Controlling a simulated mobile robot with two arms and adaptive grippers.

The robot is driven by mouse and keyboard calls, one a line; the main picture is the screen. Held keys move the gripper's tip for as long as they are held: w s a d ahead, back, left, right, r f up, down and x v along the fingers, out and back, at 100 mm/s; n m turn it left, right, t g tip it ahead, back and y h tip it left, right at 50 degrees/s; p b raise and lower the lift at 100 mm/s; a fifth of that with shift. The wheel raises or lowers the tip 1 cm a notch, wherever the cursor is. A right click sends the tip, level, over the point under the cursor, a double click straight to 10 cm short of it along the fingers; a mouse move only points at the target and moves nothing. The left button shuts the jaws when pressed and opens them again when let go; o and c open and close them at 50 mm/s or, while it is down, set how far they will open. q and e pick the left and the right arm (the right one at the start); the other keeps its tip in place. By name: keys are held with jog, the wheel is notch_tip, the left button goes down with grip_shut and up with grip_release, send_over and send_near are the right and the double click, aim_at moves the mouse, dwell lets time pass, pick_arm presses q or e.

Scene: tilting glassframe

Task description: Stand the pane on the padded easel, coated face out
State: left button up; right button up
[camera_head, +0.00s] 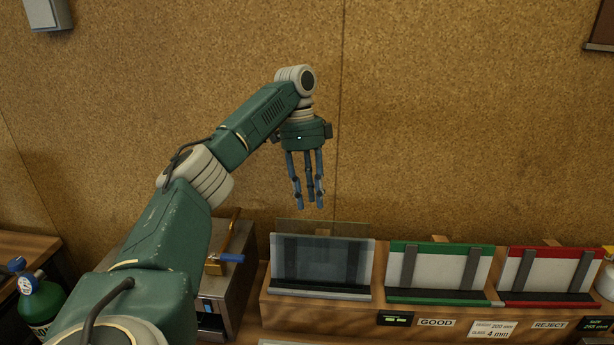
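A dark grey, see-through pane (322,262) appears to lean on the leftmost stand of the wooden bench; which face is coated I cannot tell. A thin greenish clear edge (320,228) shows above and behind it. Two dark vertical strips show through the grey. The stand's ledge (315,291) runs along its foot. My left gripper (309,203) hangs above this stand, fingers pointing down and spaced apart, with nothing between them. Its fingertips look clear of the pane's top edge. My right gripper is out of view.
A green-framed stand (440,250) labelled GOOD and a red-framed stand (550,252) labelled REJECT stand to the right, both without a visible pane. A metal machine (238,270) with a blue-handled lever is left of the bench. A green gas cylinder (41,303) stands at lower left.

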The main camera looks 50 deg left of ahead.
pick_arm(q)
jog(key=v, duration=0.6)
jog(key=shift+r, duration=0.3)
dwell(0.5)
